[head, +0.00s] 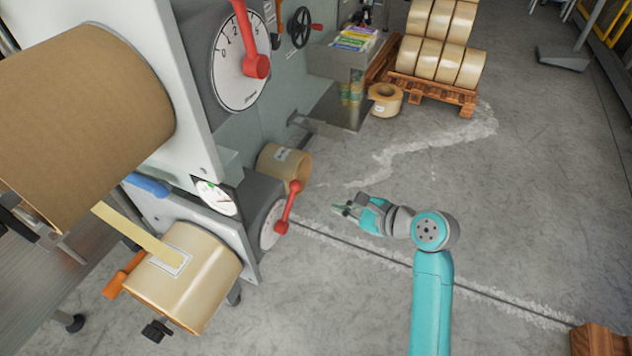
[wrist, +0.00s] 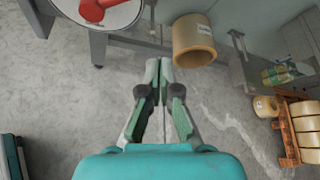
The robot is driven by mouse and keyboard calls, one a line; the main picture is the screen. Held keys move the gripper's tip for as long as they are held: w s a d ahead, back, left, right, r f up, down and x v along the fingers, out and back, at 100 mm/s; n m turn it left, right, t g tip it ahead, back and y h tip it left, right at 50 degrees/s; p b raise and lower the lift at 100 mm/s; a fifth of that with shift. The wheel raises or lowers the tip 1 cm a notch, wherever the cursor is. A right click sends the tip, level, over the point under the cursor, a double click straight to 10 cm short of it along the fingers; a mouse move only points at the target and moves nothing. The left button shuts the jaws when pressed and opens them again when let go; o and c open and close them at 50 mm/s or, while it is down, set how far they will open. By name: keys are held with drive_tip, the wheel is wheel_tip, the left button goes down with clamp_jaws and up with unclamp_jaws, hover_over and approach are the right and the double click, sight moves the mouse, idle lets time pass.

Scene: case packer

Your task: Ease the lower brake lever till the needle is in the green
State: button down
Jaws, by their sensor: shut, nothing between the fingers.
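The lower brake lever (head: 289,207) is red with a ball at each end, on a round white dial on the machine's side. In the wrist view its red end (wrist: 97,9) shows at the top left, cut by the edge. A small gauge (head: 215,197) sits left of it, with a dark needle and a little green on its rim; I cannot tell whether the needle is in the green. My gripper (head: 340,208) is shut and empty, right of the lever and apart from it. In the wrist view its fingertips (wrist: 159,66) meet.
A larger red upper lever (head: 255,62) stands on a numbered dial (head: 240,62) above. A tape roll (head: 283,167) is behind the lower lever and also shows in the wrist view (wrist: 193,40). A pallet of rolls (head: 435,88) stands at the back.

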sight(298, 190)
drive_tip(key=w+a, duration=0.4)
drive_tip(key=a, duration=0.4)
drive_tip(key=shift+a, duration=0.35)
idle(0.4)
drive_tip(key=s+r+n+t, duration=0.2)
drive_tip(key=shift+a+r, duration=0.3)
drive_tip(key=shift+a, duration=0.05)
drive_tip(key=shift+w, duration=0.1)
